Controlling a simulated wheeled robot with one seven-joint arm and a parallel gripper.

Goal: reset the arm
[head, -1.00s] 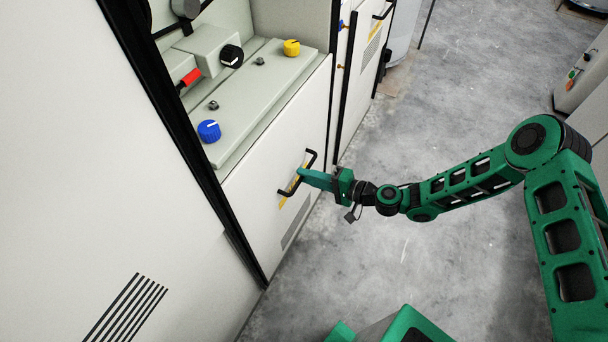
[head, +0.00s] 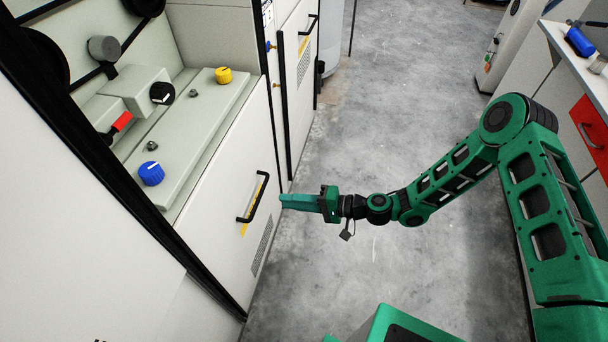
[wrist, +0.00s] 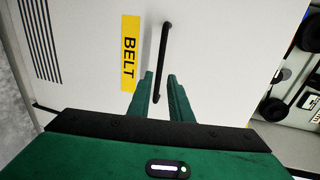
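My arm stretches leftward in the head view, with the green gripper (head: 284,201) at its end, level with a black bar handle (head: 258,198) on a pale cabinet front. A small gap shows between the fingertips and the handle. In the wrist view the two fingers (wrist: 162,90) stand apart with nothing held between them. The handle (wrist: 164,52) shows beyond them, its lower end seen in line with the gap. A yellow label reading BELT (wrist: 130,54) is beside the handle.
Above the handle is a panel with a blue knob (head: 151,173), a yellow knob (head: 223,75) and a red-handled switch (head: 121,122). A bench (head: 570,60) with a red drawer front (head: 590,132) stands at the right. The grey floor (head: 400,110) between is clear.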

